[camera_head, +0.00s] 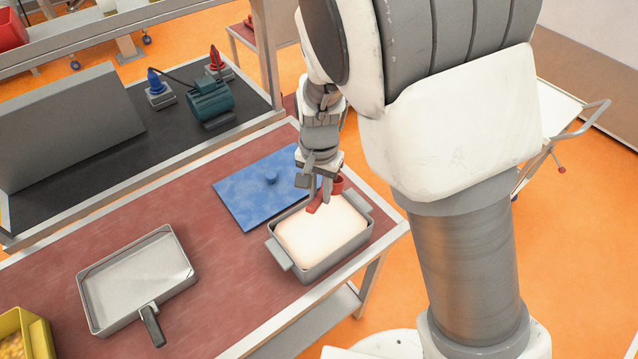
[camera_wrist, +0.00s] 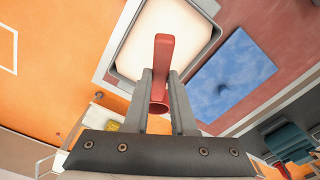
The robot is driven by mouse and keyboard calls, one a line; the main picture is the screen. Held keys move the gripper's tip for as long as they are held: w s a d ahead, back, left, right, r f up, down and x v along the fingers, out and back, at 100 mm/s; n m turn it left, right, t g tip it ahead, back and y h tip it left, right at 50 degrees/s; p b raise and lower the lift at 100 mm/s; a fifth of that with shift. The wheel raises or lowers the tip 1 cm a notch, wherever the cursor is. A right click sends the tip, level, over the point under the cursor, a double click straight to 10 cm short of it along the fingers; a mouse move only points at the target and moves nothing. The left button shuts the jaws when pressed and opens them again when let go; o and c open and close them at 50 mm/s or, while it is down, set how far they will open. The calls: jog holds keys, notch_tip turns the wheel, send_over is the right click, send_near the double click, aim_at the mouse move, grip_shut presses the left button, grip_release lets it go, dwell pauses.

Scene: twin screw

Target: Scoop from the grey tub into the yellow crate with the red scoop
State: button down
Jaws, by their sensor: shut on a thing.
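My gripper (camera_head: 319,192) is shut on the red scoop (camera_head: 316,207), just above the far side of the grey tub (camera_head: 338,257). In the wrist view the scoop (camera_wrist: 163,58) stands between the two fingers (camera_wrist: 160,88), with part of it reaching out past their tips over the tub (camera_wrist: 207,6). The tub is full of pale, cream-coloured material with a fairly even surface. I cannot tell whether the scoop touches it or holds any. The yellow crate (camera_head: 38,328) is cut off at the lower left corner of the head view and holds yellowish contents.
A blue lid-like plate (camera_head: 245,200) with a knob lies behind the tub. A shallow grey pan (camera_head: 150,315) with a dark handle sits between tub and crate. The reddish tabletop (camera_head: 222,275) is clear between pan and tub. A dark bench with a green motor (camera_head: 210,100) stands behind.

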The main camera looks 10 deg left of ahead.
jog(key=shift+s+a+f, duration=0.1)
jog(key=shift+s+a, duration=0.05)
jog(key=shift+f, duration=1.25)
notch_tip(320, 180, down, 9)
jog(key=w+b, duration=0.2)
jog(key=b, duration=0.5)
jog(key=shift+d+f+b, duration=0.2)
jog(key=shift+d+b, duration=0.05)
jog(key=shift+b, duration=0.15)
